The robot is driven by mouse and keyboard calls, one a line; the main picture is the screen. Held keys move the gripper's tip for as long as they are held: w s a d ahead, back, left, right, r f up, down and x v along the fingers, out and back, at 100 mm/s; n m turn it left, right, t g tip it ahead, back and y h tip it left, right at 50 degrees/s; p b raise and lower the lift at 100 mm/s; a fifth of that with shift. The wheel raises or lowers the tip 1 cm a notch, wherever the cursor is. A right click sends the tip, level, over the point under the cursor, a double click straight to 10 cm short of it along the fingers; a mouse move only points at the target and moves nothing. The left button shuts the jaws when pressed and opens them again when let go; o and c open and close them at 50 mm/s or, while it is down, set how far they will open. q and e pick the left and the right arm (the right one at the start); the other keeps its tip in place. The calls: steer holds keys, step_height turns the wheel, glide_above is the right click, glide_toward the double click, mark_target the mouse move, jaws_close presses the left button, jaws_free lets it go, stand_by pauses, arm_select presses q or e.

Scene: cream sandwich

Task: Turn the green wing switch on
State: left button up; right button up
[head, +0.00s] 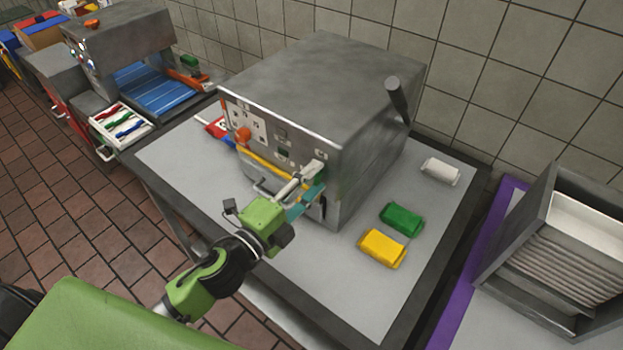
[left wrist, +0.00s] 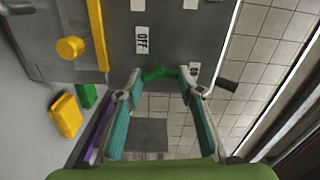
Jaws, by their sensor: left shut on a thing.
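The green wing switch (left wrist: 160,73) is on the front panel of the grey machine (head: 325,85). In the left wrist view it sits between my fingertips, below a label reading OFF (left wrist: 141,40). A second pale label (left wrist: 195,68) is by the right fingertip; its text is too small to read. My left gripper (head: 314,180) is at the right end of the machine's front, and it also shows in the left wrist view (left wrist: 160,80). Its teal-padded fingers are shut on the switch. In the head view the fingers partly hide the switch. My right gripper is out of view.
An orange knob (head: 243,134) and a yellow bar (head: 262,160) are left of my gripper on the machine's front. Yellow (head: 382,248), green (head: 401,218) and white (head: 440,171) blocks lie on the table (head: 345,310) to the right. A grey slotted unit (head: 560,262) stands farther right.

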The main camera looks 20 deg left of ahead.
arm_select(q)
steer(key=shift+m, duration=0.7)
steer(key=o, duration=1.1)
steer(key=shift+s, duration=0.1)
steer(key=v, duration=1.2)
